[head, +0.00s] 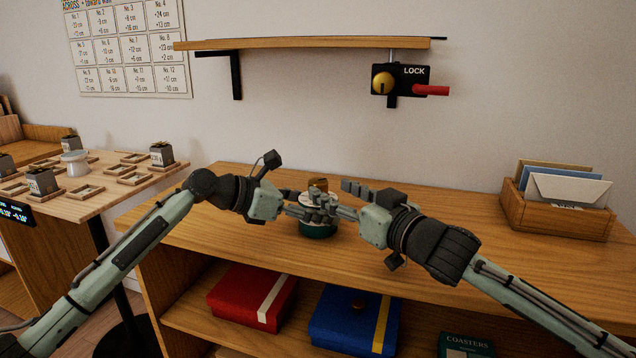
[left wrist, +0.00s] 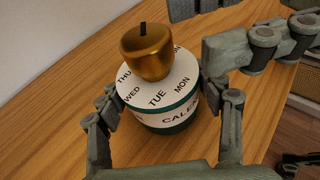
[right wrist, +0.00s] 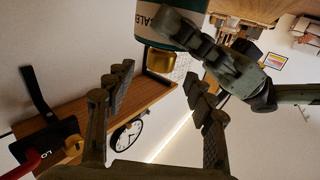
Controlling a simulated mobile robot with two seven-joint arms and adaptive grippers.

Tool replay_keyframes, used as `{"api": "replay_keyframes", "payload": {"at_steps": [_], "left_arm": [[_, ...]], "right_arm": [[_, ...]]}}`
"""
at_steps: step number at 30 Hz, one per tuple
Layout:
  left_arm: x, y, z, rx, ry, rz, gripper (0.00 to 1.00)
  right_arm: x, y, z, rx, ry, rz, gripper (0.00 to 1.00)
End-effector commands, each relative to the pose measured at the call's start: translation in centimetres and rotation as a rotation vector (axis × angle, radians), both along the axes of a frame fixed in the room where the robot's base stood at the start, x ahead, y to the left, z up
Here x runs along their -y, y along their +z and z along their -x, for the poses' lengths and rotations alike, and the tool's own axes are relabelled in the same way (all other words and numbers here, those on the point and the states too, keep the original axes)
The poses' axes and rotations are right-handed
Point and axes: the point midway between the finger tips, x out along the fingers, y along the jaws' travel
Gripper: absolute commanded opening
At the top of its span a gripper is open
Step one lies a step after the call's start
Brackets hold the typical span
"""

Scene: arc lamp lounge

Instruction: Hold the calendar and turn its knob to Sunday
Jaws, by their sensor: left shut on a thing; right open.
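The calendar (head: 318,231) is a round green and white drum standing on the wooden cabinet top. Its white top (left wrist: 158,98) reads THU, WED, TUE and MON; other day names are hidden. A gold knob (left wrist: 146,54) with a black mark sits on top; the day it points to cannot be told. My left gripper (left wrist: 170,105) is shut on the calendar, one finger on each side of the drum. My right gripper (head: 346,200) is open, just right of the knob in the head view and apart from it. The knob (right wrist: 160,62) also shows in the right wrist view.
A letter holder (head: 555,212) stands at the right of the cabinet top. A wall shelf (head: 310,43) with a LOCK box (head: 401,80) hangs above. Red (head: 250,296) and blue (head: 352,318) boxes lie on the lower shelf. A side table (head: 100,195) with small pots is at left.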

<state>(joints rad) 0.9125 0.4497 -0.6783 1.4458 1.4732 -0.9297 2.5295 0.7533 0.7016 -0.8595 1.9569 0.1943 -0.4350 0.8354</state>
Motion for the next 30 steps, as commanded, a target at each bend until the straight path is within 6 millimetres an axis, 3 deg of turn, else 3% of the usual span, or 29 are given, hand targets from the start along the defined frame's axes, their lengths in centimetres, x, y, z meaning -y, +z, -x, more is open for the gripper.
{"api": "replay_keyframes", "payload": {"at_steps": [3,9,21,30], "left_arm": [[0.0,-0.1,0.0,-0.002,-0.001,0.0,0.21],[0.0,-0.1,0.0,-0.002,-0.001,0.0,0.21],[0.0,-0.1,0.0,-0.001,0.0,0.0,0.21],[0.0,-0.1,0.0,-0.001,0.0,0.0,0.21]], "right_arm": [[-1.4,0.1,-1.9,0.003,0.0,-0.001,0.54],[-2.9,0.0,-4.0,0.001,0.001,-0.001,0.54],[-3.4,0.0,-4.6,0.001,0.001,0.0,0.54],[-3.4,0.0,-4.6,0.001,0.001,0.0,0.18]]}}
